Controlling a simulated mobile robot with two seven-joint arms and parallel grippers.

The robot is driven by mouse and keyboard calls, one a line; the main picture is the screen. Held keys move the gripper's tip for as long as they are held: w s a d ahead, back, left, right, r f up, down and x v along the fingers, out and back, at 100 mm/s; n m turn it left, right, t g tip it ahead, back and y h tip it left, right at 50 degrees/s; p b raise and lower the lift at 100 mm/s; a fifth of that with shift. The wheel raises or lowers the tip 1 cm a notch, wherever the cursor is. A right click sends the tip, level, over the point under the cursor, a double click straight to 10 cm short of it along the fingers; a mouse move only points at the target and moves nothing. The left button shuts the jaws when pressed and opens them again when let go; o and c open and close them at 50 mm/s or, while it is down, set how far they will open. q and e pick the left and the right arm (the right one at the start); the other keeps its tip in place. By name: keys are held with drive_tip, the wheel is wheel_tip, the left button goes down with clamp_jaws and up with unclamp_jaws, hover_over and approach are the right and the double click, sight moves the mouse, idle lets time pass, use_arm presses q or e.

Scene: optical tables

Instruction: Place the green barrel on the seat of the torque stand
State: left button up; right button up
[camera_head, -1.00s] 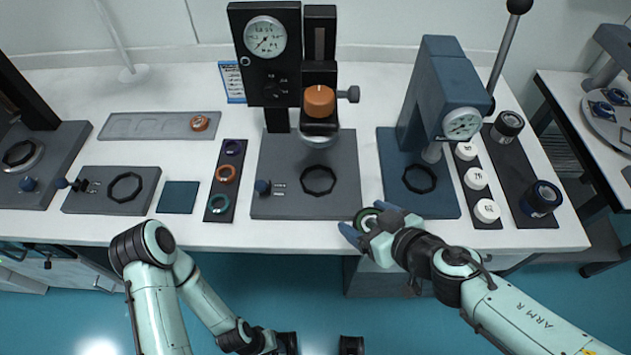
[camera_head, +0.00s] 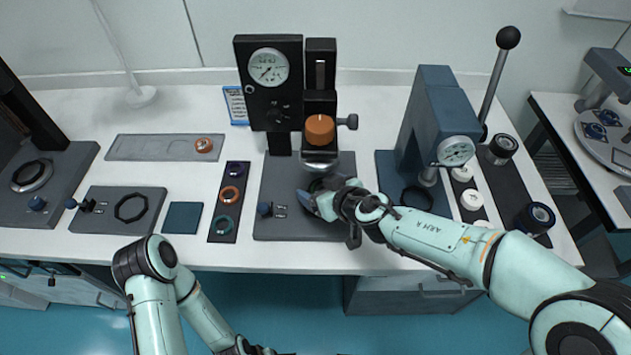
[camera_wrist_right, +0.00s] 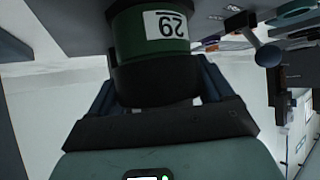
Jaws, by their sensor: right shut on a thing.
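The green barrel (camera_wrist_right: 155,38) shows in the right wrist view, with a black lower band and a white label reading 29 upside down. My right gripper (camera_wrist_right: 158,90) is shut on it; the gripper (camera_head: 308,203) is over the grey base of the middle stand in the head view. This stand, apparently the torque stand (camera_head: 270,100), is black with a round dial and an orange knob. Its seat on the base is mostly hidden by my gripper. The barrel is also hidden there, so I cannot tell whether it touches the seat.
The stand's orange knob (camera_head: 319,128) and head overhang the base close behind my gripper. A blue press (camera_head: 428,110) with a lever stands to the right. A strip of coloured rings (camera_head: 225,225) and a dark blue square pad (camera_head: 183,218) lie left.

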drive_tip(key=shift+w+a+r+p, duration=0.1)
drive_tip(key=shift+w+a+p, duration=0.45)
drive_tip(key=shift+w, duration=0.4)
drive_tip(key=shift+w+a+f+b, duration=0.1)
drive_tip(key=shift+w+f+b, duration=0.05)
drive_tip(key=shift+f+b, duration=0.2)
drive_tip(key=shift+f, duration=0.5)
drive_tip(key=shift+f+b, duration=0.1)
drive_tip(key=shift+b, duration=0.25)
drive_tip(key=shift+f, duration=0.1)
drive_tip(key=o, duration=1)
drive_tip(key=shift+o, duration=0.2)
